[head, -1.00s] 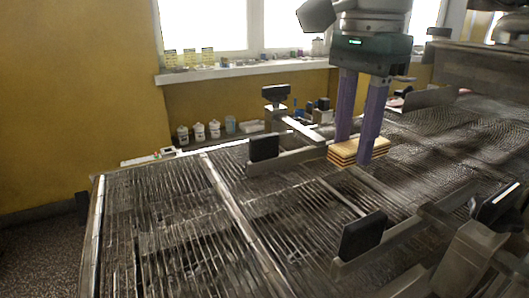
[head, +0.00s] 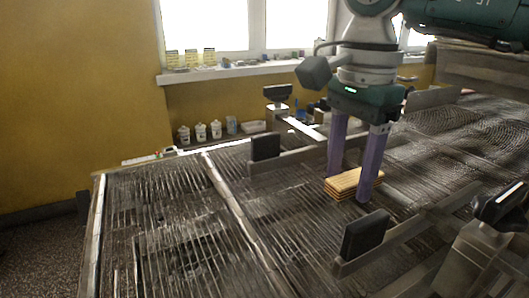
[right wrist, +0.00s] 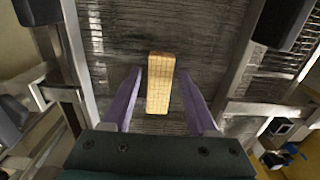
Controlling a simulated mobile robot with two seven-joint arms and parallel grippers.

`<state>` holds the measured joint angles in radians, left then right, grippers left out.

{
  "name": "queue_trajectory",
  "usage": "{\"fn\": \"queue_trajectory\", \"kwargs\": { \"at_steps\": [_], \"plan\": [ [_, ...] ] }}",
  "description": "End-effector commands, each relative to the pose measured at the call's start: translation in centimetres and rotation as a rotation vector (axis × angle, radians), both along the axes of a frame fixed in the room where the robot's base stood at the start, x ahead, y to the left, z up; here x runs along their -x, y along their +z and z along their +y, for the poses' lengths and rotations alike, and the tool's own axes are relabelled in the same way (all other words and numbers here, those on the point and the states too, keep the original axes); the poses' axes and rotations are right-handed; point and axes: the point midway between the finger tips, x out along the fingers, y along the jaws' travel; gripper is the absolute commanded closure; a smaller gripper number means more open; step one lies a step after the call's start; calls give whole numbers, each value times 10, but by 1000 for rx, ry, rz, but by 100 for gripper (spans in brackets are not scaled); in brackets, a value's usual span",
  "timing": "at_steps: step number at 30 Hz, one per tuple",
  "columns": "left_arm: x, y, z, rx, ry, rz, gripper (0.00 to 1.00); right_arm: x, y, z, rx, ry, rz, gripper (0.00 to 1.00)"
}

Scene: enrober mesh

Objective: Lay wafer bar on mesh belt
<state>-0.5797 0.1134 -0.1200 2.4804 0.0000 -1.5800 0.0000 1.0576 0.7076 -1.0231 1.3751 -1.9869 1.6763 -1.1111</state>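The wafer bar (head: 345,185), a pale golden layered block, lies on the mesh belt (head: 290,215) between the two guide rails in the head view. My right gripper (head: 350,188) points down over it, with one purple finger on its far side and one on its near side. In the right wrist view the wafer bar (right wrist: 160,85) sits lengthwise between the fingertips of the right gripper (right wrist: 161,72), with a narrow gap on each side, so the gripper looks open. The bar's underside is hidden. My left gripper is not in view.
A black-padded block (head: 265,147) stands on the far rail and another black block (head: 364,236) on the near rail. A metal crossbar (head: 235,205) spans the belt to the left. White jars (head: 200,132) stand behind near the wall. The belt left of the bar is clear.

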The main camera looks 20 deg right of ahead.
Motion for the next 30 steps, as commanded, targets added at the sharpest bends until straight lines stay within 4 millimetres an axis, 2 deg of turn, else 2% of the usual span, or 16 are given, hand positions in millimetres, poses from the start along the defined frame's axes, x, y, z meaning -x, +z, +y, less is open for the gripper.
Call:
{"fn": "queue_trajectory", "kwargs": {
  "at_steps": [8, 12, 14, 24, 30],
  "plan": [
    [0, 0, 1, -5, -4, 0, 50, 0, 1, 0, 0, 0, 0, 34],
    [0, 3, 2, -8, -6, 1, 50, -1, 9, 0, 0, 0, -3, 34],
    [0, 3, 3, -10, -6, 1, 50, -1, 19, 0, 0, -1, -5, 34],
    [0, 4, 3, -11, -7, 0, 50, -1, 94, 0, -1, -1, -5, 34],
    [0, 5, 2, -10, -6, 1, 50, -1, 119, 0, -1, -1, -2, 34]
  ]
}}
